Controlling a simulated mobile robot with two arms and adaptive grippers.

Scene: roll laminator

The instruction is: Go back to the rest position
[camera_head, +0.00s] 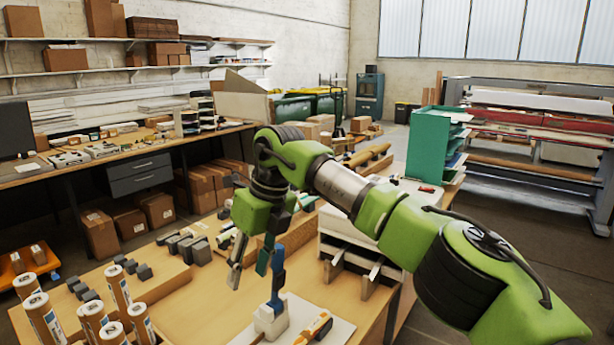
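My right arm, green and black, reaches in from the right edge across the middle of the view. My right gripper (250,270) hangs over the wooden workbench (205,305), pointing down. Its two fingers stand apart and nothing shows between them. A blue-handled tool with a white base (271,318) stands just right of and in front of the fingers; I cannot tell if they touch. My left gripper is not in view. The roll laminator (540,125), with red and white rolls, stands at the back right.
Cardboard tubes (118,285) stand at the bench's front left, near grey blocks (185,248). An orange-and-black tool (315,328) lies at the front. A green rack (432,150) stands behind my arm.

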